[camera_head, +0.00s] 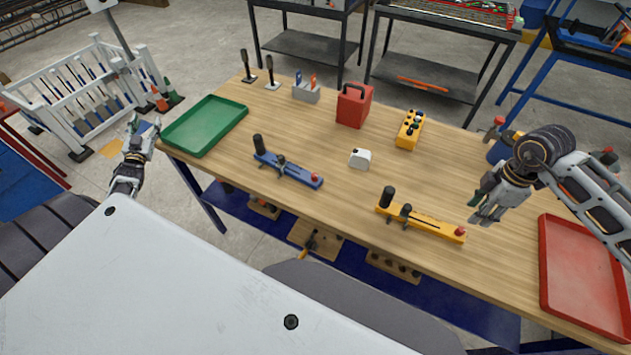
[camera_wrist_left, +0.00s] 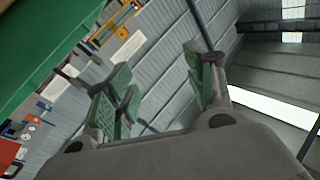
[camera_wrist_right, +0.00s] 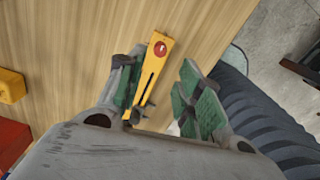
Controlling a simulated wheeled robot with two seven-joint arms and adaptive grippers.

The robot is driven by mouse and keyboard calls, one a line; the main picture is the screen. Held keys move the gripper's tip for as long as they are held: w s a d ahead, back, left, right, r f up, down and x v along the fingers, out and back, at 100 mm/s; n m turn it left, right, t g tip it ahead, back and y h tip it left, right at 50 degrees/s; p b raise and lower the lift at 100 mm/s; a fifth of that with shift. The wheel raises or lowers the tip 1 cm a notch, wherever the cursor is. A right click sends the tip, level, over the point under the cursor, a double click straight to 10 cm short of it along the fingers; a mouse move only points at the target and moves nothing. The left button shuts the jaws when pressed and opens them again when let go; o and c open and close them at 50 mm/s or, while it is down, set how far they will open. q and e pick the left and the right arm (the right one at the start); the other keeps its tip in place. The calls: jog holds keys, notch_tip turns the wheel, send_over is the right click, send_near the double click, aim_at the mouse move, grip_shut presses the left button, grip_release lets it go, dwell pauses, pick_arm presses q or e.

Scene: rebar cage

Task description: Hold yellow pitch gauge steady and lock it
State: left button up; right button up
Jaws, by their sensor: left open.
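The yellow pitch gauge (camera_head: 425,222) lies on the wooden table near its front edge, with black knobs toward its left end and a red knob at its right end. In the right wrist view the gauge (camera_wrist_right: 150,72) shows beyond and between my fingers, its red knob end farthest up the picture. My right gripper (camera_head: 485,212) is open and empty, above the table to the right of the gauge, apart from it. My left gripper (camera_head: 139,128) is open and empty, off the table's left end beside the green tray, far from the gauge.
A similar blue gauge (camera_head: 288,170) lies left of the yellow one, with a small white block (camera_head: 360,159) between. A green tray (camera_head: 205,125) is at the left and a red tray (camera_head: 585,280) at the right. A red box (camera_head: 353,106) and yellow button box (camera_head: 409,130) stand behind.

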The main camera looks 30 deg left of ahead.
pick_arm(q)
jog(key=w+d+r+m+t+h, duration=0.3)
jog(key=w+d+r+m+h, duration=0.1)
jog(key=w+d+r+m, duration=0.3)
jog(key=w+d+r+m+h, duration=0.2)
jog(key=w+d+m+h, duration=0.25)
jog(key=d+m, duration=0.5)
jog(key=w+d+r+m+h, duration=0.2)
jog(key=w+d+m+h, duration=0.3)
jog(key=d, duration=0.8)
jog(key=w+d+r+m+h, duration=0.1)
jog(key=w+d+m+h, duration=0.3)
jog(key=d+m+h, duration=0.55)
jog(key=s+d+f+m+g+h, duration=0.15)
jog(key=d+m+g, duration=0.35)
jog(key=d, duration=0.5)
jog(key=s+d+f+m+g+h, duration=0.1)
jog(key=d+m+g+h, duration=0.1)
jog(key=d+m, duration=0.55)
jog(key=m+g+h, duration=0.1)
jog(key=m+g, duration=0.8)
jog(key=m, duration=0.1)
send_near(390, 189)
jog(key=a, duration=0.1)
jog(key=s+a+f, duration=0.1)
jog(key=a, duration=0.1)
jog(key=shift+s+a+f, duration=0.1)
jog(key=shift+a+f, duration=0.1)
jog(key=shift+a, duration=0.1)
jog(key=shift+d, duration=0.15)
